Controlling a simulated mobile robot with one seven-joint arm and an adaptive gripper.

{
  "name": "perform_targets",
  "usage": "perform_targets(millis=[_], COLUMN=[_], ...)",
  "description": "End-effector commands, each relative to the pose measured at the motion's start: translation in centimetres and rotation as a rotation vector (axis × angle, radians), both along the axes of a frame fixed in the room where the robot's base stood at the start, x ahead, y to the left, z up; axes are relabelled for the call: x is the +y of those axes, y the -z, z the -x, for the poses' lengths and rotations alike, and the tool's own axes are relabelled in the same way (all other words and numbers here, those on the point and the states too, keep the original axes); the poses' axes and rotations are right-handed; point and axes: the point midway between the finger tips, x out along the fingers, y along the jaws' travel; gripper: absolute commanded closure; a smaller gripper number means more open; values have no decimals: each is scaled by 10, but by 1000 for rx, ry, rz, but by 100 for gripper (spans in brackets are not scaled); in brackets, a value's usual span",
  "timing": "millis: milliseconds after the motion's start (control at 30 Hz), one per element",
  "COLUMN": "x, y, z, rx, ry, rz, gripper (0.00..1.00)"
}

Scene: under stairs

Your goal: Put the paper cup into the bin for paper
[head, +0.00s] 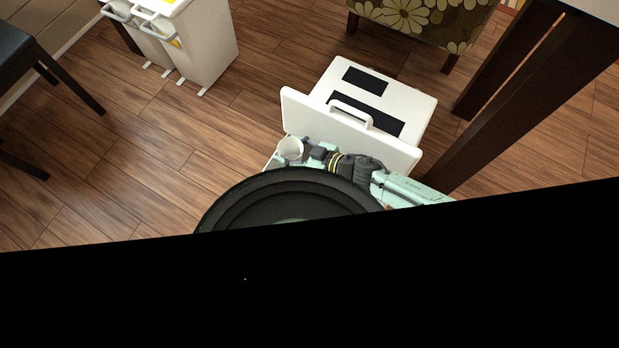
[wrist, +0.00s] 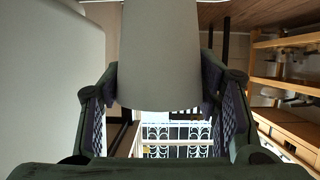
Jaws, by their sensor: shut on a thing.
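The white paper cup (head: 290,149) is at the end of my arm in the head view, its open rim facing up. My gripper (head: 306,153) is shut on it. In the wrist view the cup (wrist: 160,50) fills the space between the two finger pads. A white unit (head: 421,107) with dark patches on top and an upright front panel with a handle (head: 320,122) stands just behind the cup. Two slim white bins (head: 205,45) with grey handles stand at the upper left, one with a yellow mark. I cannot tell which container is for paper.
A dark chair or stool (head: 15,45) is at the left edge. A flowered armchair (head: 420,22) and dark table legs (head: 520,100) stand at the upper right. The wooden floor (head: 130,130) is clear between the bins and my base. A pale surface fills the wrist view's left side.

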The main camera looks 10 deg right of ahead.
Motion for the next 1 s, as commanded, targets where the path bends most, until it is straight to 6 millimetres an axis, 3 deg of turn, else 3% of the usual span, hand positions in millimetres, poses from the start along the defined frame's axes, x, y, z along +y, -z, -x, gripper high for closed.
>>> perform_targets(millis=[33,100,400,1000], x=[1,0,0,0], y=[23,41,105,167], z=[0,0,-1,0], rx=[1,2,1,0], ry=[-2,-2,3,1], rz=[0,1,-1,0], gripper=[93,93,93,93])
